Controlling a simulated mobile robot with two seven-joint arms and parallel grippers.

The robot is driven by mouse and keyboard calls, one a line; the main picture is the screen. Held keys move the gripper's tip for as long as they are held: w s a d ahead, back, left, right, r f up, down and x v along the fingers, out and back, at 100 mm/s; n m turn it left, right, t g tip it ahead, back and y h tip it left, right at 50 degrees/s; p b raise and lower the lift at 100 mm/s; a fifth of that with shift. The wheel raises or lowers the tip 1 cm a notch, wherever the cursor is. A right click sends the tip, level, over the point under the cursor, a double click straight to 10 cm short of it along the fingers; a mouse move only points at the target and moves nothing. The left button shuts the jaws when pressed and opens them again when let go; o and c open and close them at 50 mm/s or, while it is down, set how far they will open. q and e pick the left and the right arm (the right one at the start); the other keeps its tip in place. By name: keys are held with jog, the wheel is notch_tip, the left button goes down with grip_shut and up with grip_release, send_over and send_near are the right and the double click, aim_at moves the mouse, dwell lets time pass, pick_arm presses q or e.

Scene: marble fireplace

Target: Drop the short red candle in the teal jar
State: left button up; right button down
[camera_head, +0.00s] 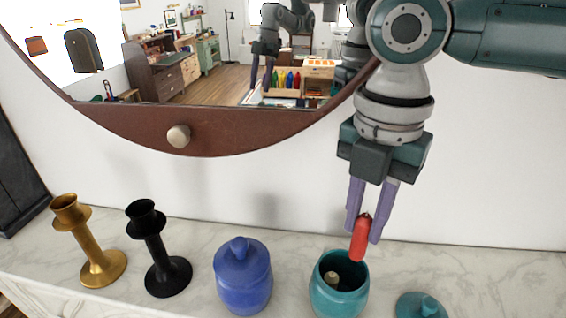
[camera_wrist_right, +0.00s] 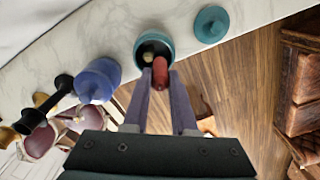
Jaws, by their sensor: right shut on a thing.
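The short red candle (camera_head: 359,240) is held upright, slightly tilted, between the purple fingers of my right gripper (camera_head: 366,222). In the head view its lower end is at the back rim of the open teal jar (camera_head: 338,299). In the right wrist view the candle (camera_wrist_right: 160,73) overlaps the jar's opening (camera_wrist_right: 140,42), and the gripper (camera_wrist_right: 161,85) is shut on it. A small pale item (camera_head: 332,277) lies inside the jar. The teal lid (camera_head: 420,306) lies on the marble to the right of the jar. My left gripper is not seen directly.
A blue lidded jar (camera_head: 243,277) stands left of the teal jar. Further left are a black candlestick (camera_head: 163,262) and a gold candlestick (camera_head: 97,256) on the marble mantel (camera_head: 480,275). A round mirror (camera_head: 190,130) hangs behind. The mantel's right side is clear.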

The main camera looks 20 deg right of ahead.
aim_at(359, 248)
notch_tip(359, 248, down, 3)
jog(key=shift+r+b, duration=0.15)
jog(key=shift+b, duration=0.95)
jog(key=shift+f+b, duration=0.65)
jog(key=shift+f, duration=0.85)
jog(key=shift+c, duration=0.8)
grip_release()
jog(key=shift+r, duration=0.15)
notch_tip(359, 248, up, 8)
jog(key=p, duration=0.8)
jog(key=shift+p, duration=0.3)
